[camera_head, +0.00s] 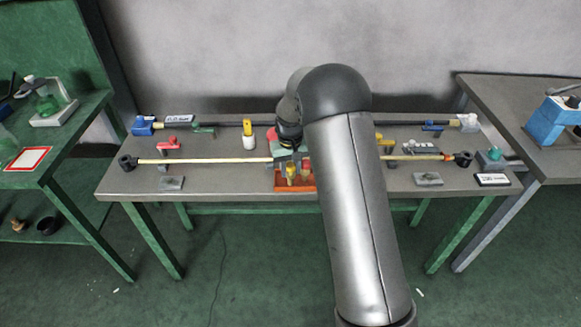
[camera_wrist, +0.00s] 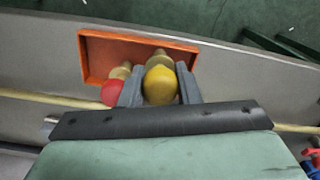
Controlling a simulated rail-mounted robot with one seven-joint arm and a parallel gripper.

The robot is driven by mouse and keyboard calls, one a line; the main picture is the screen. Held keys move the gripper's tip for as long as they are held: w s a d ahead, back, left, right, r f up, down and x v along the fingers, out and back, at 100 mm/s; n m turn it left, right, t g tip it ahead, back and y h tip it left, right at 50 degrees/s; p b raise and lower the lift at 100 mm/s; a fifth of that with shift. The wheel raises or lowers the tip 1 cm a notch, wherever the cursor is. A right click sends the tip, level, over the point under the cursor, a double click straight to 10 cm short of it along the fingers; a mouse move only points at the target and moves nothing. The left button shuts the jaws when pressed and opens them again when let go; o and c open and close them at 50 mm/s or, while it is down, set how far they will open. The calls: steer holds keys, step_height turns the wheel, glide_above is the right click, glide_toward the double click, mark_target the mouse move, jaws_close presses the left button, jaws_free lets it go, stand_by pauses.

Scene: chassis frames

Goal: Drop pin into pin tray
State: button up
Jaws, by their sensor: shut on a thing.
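The pin tray (camera_wrist: 97,55) is a shallow orange box near the front edge of the table. It also shows in the head view (camera_head: 281,184), partly hidden by my arm. My gripper (camera_wrist: 160,82) is shut on a pin with a yellow round head (camera_wrist: 160,88) and a tan body. The held pin is over the tray's near side in the wrist view; I cannot tell if it touches the tray. A red-headed pin (camera_wrist: 112,92) is just left of the left finger, its tan end over or in the tray. My gripper in the head view (camera_head: 296,160) is largely hidden.
A pale rod (camera_head: 215,160) runs across the table by the tray, and a dark rod (camera_head: 220,124) lies behind it. Red clamps (camera_head: 168,145), a yellow-and-white piece (camera_head: 248,135) and small grey blocks (camera_head: 172,183) stand around. The table's front left is mostly clear.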

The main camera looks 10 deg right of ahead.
steer(key=shift+f, duration=0.1)
steer(key=shift+f+b, duration=0.3)
steer(key=o, duration=1)
steer(key=shift+r, duration=0.1)
